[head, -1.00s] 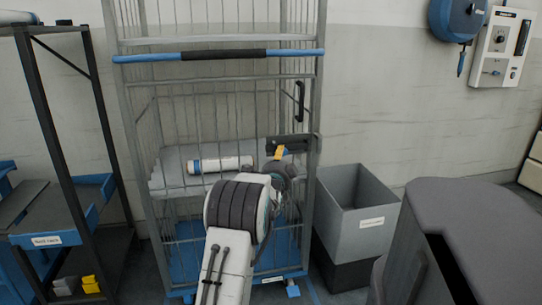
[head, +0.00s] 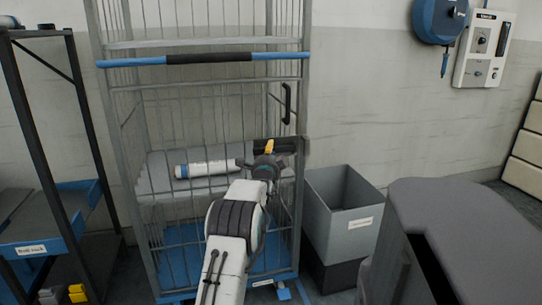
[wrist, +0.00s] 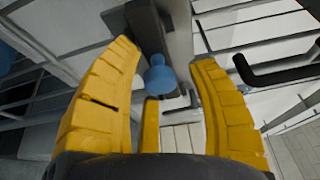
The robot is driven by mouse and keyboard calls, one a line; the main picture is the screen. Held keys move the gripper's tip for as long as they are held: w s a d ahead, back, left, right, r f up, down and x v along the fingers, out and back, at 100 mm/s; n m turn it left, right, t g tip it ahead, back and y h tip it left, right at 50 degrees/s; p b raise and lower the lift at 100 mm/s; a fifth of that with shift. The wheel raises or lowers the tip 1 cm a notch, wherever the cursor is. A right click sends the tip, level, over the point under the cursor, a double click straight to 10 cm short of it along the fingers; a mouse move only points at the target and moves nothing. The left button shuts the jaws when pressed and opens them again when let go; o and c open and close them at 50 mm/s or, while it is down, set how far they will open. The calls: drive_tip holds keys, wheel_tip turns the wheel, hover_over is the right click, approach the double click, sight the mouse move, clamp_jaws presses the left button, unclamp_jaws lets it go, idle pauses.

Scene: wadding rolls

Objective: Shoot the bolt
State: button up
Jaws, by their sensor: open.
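The bolt has a blue knob (wrist: 158,76) and a dark grey housing (wrist: 150,28) in the wrist view. In the head view the dark housing (head: 288,145) sits on the right side of the wire roll cage's front, and the knob is hidden there. My gripper (wrist: 165,60) is open, with a yellow finger on each side of the knob in the wrist picture. I cannot tell whether either finger touches it. In the head view my gripper (head: 268,147) is small and lies just in front of the housing.
The roll cage has a blue and black push bar (head: 208,58) and holds a white wadding roll (head: 205,168) on a shelf. A black handle (head: 287,103) is above the housing. A grey bin (head: 335,224) stands right of the cage, a rack with blue trays (head: 50,228) left.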

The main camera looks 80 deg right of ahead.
drive_tip(key=shift+d, duration=0.1)
drive_tip(key=shift+c, duration=0.5)
clamp_jaws()
